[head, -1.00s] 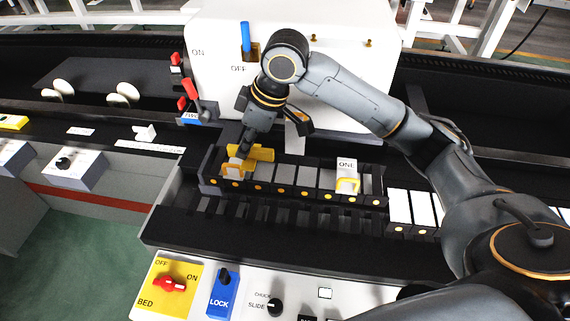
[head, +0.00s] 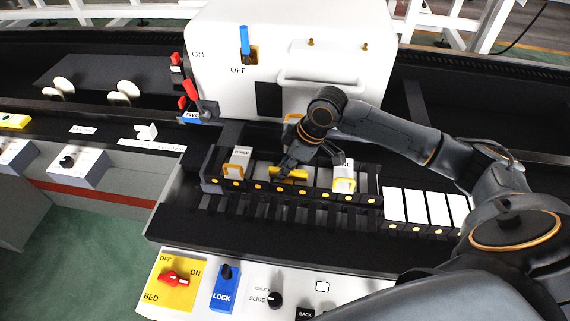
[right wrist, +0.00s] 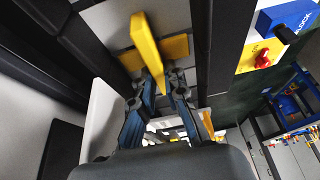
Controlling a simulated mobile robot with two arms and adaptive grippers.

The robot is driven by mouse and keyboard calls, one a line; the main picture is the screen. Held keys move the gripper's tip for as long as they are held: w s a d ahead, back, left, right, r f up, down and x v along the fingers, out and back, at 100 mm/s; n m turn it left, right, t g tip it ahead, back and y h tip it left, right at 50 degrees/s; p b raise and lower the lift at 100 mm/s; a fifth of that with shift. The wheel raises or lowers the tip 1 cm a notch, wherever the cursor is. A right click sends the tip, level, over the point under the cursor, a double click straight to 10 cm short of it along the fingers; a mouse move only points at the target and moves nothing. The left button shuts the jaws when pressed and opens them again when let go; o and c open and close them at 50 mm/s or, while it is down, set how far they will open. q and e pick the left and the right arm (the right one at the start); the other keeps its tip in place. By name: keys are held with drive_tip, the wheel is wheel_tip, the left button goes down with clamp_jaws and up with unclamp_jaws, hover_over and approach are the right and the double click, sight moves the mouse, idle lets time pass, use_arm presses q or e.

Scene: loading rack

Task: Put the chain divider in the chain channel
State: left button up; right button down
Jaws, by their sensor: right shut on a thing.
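My right gripper (head: 286,168) is low over the black chain channel (head: 292,190), between two white blocks with yellow handles. It is shut on the yellow chain divider (head: 292,174). In the right wrist view, the divider (right wrist: 146,45) has an upright yellow plate between the fingertips (right wrist: 165,80) and a wider yellow part beyond. The gripper hides part of the divider in the head view, and I cannot tell whether it is seated in the channel. My left gripper is not in view.
A white block (head: 240,158) stands left of the gripper and another (head: 345,170) right of it. A white housing (head: 290,50) stands behind. In front lie a lock switch (head: 224,290) and a red bed knob (head: 172,278). White plates (head: 415,205) continue the row right.

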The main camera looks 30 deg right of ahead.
sight(303, 172)
drive_tip(key=c, duration=1.4)
unclamp_jaws()
drive_tip(key=shift+f, duration=0.1)
drive_tip(key=b+v, duration=0.1)
drive_tip(key=v, duration=1.1)
drive_tip(key=shift+b, duration=0.35)
